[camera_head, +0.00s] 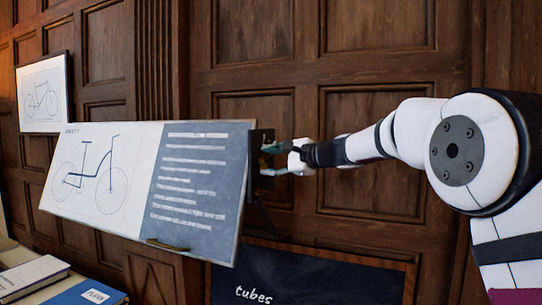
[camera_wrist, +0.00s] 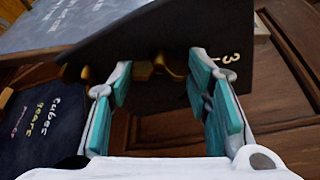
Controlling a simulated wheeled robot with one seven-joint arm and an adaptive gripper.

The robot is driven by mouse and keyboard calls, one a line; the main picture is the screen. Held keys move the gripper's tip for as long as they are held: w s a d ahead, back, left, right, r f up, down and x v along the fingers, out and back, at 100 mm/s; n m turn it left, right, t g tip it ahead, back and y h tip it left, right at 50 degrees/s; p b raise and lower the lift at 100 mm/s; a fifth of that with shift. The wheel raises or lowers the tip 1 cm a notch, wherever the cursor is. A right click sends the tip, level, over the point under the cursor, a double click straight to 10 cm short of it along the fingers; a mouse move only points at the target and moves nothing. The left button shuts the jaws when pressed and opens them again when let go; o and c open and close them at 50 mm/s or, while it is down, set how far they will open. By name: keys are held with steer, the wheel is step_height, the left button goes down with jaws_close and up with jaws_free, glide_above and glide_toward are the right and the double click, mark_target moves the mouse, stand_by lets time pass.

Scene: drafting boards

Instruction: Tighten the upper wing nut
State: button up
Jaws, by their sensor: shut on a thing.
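The tilted drafting board (camera_head: 148,212) carries a bicycle drawing and a dark panel of white writing. A dark side plate (camera_head: 256,138) stands at its right edge; in the wrist view the plate (camera_wrist: 140,32) bears pale figures. My gripper (camera_head: 268,160) is at this plate, coming from the right. The fingers and plate partly hide the nut. Another small brass piece (camera_wrist: 85,72) shows left of the fingers.
A dark sign reading "tubes" (camera_head: 310,280) stands below the board. Books (camera_head: 35,275) lie at the lower left. A framed bicycle drawing (camera_head: 43,95) hangs on the panelled wood wall (camera_head: 390,75) behind. The space below my forearm is open.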

steer(key=shift+w+m+g, duration=0.15)
steer(key=shift+m+g, duration=0.55)
steer(key=shift+m, duration=0.4)
steer(key=shift+w+d+m+g+b, duration=0.15)
steer(key=shift+m+g+b, duration=0.75)
steer(key=shift+m, duration=0.55)
steer(key=shift+w+m+g+b, duration=0.1)
steer(key=shift+m+g+b, duration=0.6)
steer(key=shift+m+g, duration=0.6)
steer(key=shift+r+m, duration=0.1)
steer(key=shift+m, duration=0.15)
steer(key=o, duration=1.2)
steer(key=shift+c, duration=0.2)
steer(key=shift+t+y, duration=0.3)
steer(key=shift+r, duration=0.1)
